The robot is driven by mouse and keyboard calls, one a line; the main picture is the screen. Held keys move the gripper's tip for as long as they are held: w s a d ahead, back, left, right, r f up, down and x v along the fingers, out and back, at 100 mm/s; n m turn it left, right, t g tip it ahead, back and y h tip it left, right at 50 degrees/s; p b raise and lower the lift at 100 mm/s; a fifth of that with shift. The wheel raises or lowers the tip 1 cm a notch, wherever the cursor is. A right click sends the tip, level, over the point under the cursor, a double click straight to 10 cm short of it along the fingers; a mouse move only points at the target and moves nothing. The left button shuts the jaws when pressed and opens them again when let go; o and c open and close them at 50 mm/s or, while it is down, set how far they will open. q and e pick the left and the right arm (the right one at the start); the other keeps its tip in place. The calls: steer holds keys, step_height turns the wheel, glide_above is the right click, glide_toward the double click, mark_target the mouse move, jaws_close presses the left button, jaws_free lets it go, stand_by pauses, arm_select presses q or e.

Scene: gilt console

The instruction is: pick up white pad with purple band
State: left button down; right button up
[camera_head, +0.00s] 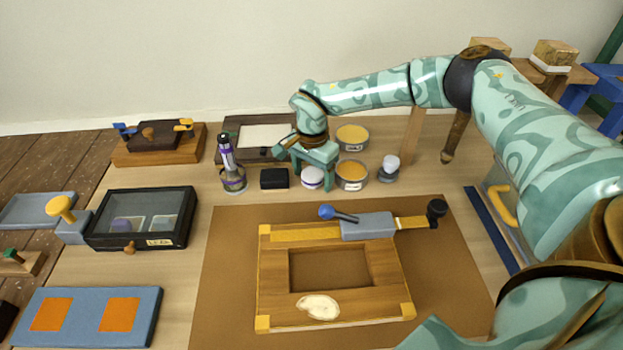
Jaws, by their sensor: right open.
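The white pad with a purple band (313,180) is a small round piece standing on the table at the back middle. My right gripper (312,170) points down from the right arm right at the pad, with its jaws open. One finger comes down close to the pad's right side, and the gripper body hides the space behind it. I cannot tell whether a finger touches the pad. My left gripper does not show.
A purple-and-white tool in a jar (231,172) is farther left. A wooden frame (335,312) lies on the brown mat (226,285) in front.

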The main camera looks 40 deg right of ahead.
mark_target(312, 173)
steer(key=shift+r, duration=0.1)
steer(key=c, duration=1.1)
